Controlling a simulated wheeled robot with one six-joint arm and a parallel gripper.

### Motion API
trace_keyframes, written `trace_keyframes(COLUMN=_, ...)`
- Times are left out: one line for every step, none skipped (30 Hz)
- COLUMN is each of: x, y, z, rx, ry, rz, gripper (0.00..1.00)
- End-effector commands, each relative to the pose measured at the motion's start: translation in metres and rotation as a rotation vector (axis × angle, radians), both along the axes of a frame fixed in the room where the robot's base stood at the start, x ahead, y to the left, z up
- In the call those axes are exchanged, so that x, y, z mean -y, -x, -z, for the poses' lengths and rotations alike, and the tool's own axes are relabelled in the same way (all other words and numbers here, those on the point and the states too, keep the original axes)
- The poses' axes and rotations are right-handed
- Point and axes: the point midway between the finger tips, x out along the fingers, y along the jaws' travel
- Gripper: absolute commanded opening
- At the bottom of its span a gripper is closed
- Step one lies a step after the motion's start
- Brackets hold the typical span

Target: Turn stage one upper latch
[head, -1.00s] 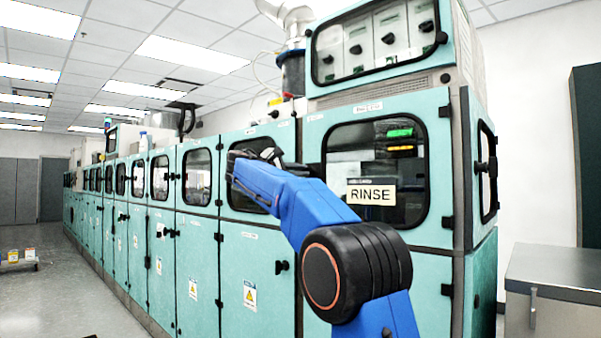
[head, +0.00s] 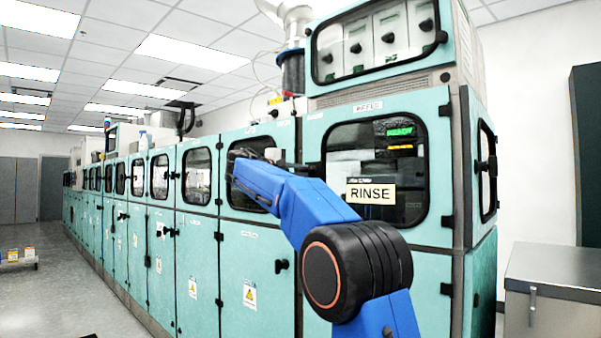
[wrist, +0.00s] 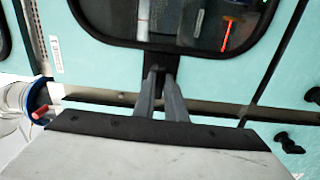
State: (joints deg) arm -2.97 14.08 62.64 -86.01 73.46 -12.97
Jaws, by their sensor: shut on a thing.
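My gripper (wrist: 162,97) reaches to the left edge of the windowed RINSE door (head: 438,235). In the wrist view its two grey fingers are close together and shut on the black upper latch (wrist: 157,60), beside the black window frame. The fingers cover part of the latch, so its exact angle is hard to tell. In the head view my gripper (head: 300,168) shows small at the end of the blue arm, left of the RINSE label (head: 371,193); the latch is not clear there.
Another black latch (head: 281,266) sits lower on the neighbouring door; a black latch also shows at right in the wrist view (wrist: 289,143). Teal cabinets run away to the left. A grey metal cabinet (head: 553,295) stands at the right. Open floor (head: 50,300) lies at left.

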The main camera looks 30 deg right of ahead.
Motion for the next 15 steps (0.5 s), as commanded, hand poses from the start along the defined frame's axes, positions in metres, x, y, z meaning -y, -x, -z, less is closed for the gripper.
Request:
trace_keyframes(x=0.0004, y=0.0000, z=0.0010, rx=-0.001, ry=-0.002, rz=0.002, gripper=0.00)
trace_keyframes(x=0.0004, y=0.0000, z=0.0011, rx=-0.001, ry=-0.002, rz=0.002, gripper=0.00)
trace_keyframes(x=0.0004, y=0.0000, z=0.0011, rx=-0.001, ry=-0.002, rz=0.002, gripper=0.00)
trace_keyframes(x=0.0004, y=0.0000, z=0.0011, rx=-0.001, ry=-0.002, rz=0.002, gripper=0.00)
trace_keyframes(x=0.0004, y=0.0000, z=0.0011, rx=-0.001, ry=-0.002, rz=0.002, gripper=0.00)
trace_keyframes(x=0.0004, y=0.0000, z=0.0012, rx=-0.001, ry=-0.002, rz=0.002, gripper=0.00)
trace_keyframes(x=0.0005, y=0.0000, z=0.0012, rx=-0.001, ry=-0.002, rz=0.002, gripper=0.00)
trace_keyframes(x=0.0005, y=0.0000, z=0.0012, rx=-0.001, ry=-0.002, rz=0.002, gripper=0.13)
trace_keyframes(x=0.0004, y=0.0000, z=0.0012, rx=-0.001, ry=-0.002, rz=0.002, gripper=0.23)
trace_keyframes(x=0.0004, y=0.0000, z=0.0011, rx=-0.001, ry=-0.002, rz=0.002, gripper=0.30)
trace_keyframes(x=0.0004, y=-0.0001, z=0.0010, rx=-0.002, ry=-0.002, rz=0.001, gripper=0.30)
trace_keyframes(x=0.0004, y=-0.0001, z=0.0009, rx=-0.002, ry=-0.002, rz=0.001, gripper=0.30)
trace_keyframes(x=0.0003, y=0.0000, z=0.0008, rx=-0.002, ry=-0.002, rz=0.001, gripper=0.30)
trace_keyframes(x=0.0003, y=0.0000, z=0.0008, rx=-0.001, ry=-0.001, rz=0.001, gripper=0.30)
trace_keyframes(x=0.0003, y=0.0000, z=0.0007, rx=0.000, ry=-0.001, rz=0.001, gripper=0.30)
